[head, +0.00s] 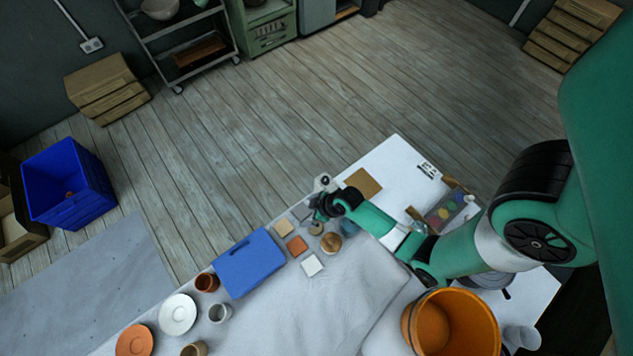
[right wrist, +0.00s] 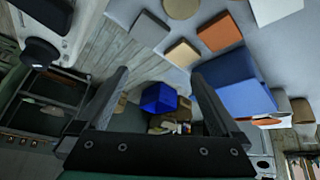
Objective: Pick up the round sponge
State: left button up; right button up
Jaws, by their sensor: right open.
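The round sponge (head: 316,229) looks like a small flat tan disc lying on the white table, just below my right gripper (head: 320,207) in the head view. In the right wrist view the round sponge (right wrist: 181,8) is at the top edge, partly cut off. My right gripper's two fingers (right wrist: 158,73) are wide apart with nothing between them. They point past the table edge towards the floor, and the sponge is outside the jaws. My left gripper is in neither view.
Square tiles surround the sponge: grey (head: 301,212), cream (head: 284,227), orange (head: 297,245) and white (head: 312,264). A round brown item (head: 331,243) lies close to its right. A blue box (head: 249,263) is left, an orange bucket (head: 452,322) front right. The front-middle cloth (head: 330,310) is clear.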

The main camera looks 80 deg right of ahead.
pick_arm(q)
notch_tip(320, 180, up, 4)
jog(key=p, duration=0.2)
pick_arm(e)
jog(key=s+a+m+g, duration=0.1)
jog(key=s+a+g, duration=0.1)
jog(key=s, duration=0.6)
jog(key=b, duration=0.4)
send_over(323, 230)
jog(key=shift+y, duration=0.3)
jog(key=f, duration=0.5)
jog(key=shift+s+f, duration=0.15)
jog(key=shift+s, duration=0.05)
jog(key=shift+w+f, duration=0.25)
jog(key=shift+f, duration=0.05)
jog(key=b+x, duration=0.3)
jog(key=x, duration=0.2)
jog(key=shift+w+d+f, duration=0.1)
jog(key=shift+w+f, duration=0.1)
jog(key=shift+f, duration=0.15)
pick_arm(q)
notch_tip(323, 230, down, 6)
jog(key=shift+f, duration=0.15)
